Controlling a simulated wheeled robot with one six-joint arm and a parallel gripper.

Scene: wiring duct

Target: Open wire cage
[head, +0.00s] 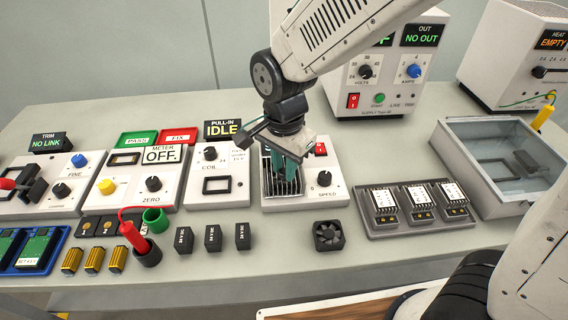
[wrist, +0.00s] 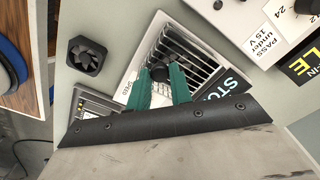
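The wire cage (wrist: 200,62) is a grille of metal bars set in a white panel, with a black knob (wrist: 158,72) on it. In the head view the cage (head: 268,180) is partly hidden behind my gripper (head: 287,158), which points down over it. In the wrist view the teal fingers of my gripper (wrist: 161,80) are apart, one on each side of the black knob. I cannot tell whether they press on it. The cage looks closed.
The panel also has a speed knob (head: 324,178) and a red switch (head: 320,149). A black fan (head: 328,236) lies in front. A module tray (head: 415,208) and a clear-lidded box (head: 500,160) stand to the right. The IDLE panel (head: 217,175) is close on the left.

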